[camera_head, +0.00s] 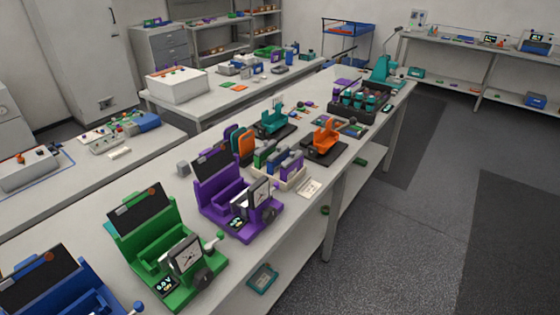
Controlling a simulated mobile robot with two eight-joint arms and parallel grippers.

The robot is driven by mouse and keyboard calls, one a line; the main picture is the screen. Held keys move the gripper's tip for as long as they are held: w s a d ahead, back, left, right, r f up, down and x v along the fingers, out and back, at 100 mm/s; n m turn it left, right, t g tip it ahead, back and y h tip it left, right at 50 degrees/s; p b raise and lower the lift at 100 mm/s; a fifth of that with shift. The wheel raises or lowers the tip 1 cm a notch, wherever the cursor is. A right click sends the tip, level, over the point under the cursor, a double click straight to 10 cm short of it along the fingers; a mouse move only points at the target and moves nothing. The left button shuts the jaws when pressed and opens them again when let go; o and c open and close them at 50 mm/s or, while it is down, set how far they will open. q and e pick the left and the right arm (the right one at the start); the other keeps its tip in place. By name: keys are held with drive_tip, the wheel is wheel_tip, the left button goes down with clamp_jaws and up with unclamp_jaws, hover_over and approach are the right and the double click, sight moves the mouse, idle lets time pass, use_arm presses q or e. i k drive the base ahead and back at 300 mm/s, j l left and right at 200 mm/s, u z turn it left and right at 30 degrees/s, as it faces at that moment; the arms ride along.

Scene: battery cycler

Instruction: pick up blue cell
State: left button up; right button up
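A pale rack (293,183) stands mid-bench and holds several upright slab-shaped cells. From left to right they look green (264,155), dark blue (276,160) and purple (292,163). The blue cell is partly hidden between its neighbours, and its exact shade is hard to tell at this size. A blue cycler (65,290) is cut off at the lower left corner. A green cycler (165,245) and a purple cycler (235,195) stand between it and the rack. Neither of my grippers shows in this view.
An orange upright piece (243,146) stands behind the rack. A teal device (272,122) and an orange device (325,140) are beyond it, with a dark crate (358,104) farther along the bench. A flat white card (310,188) lies at the bench edge. The floor at right is clear.

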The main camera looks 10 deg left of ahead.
sight(272, 168)
drive_tip(key=i+l+u, duration=0.2)
drive_tip(key=i+l, duration=0.15)
drive_tip(key=i+l+u, duration=0.2)
drive_tip(key=i+l, duration=0.15)
drive_tip(key=i+l+u, duration=0.2)
drive_tip(key=l, duration=0.25)
drive_tip(key=i+l+u, duration=0.2)
drive_tip(key=i+l, duration=0.15)
drive_tip(key=l, duration=0.15)
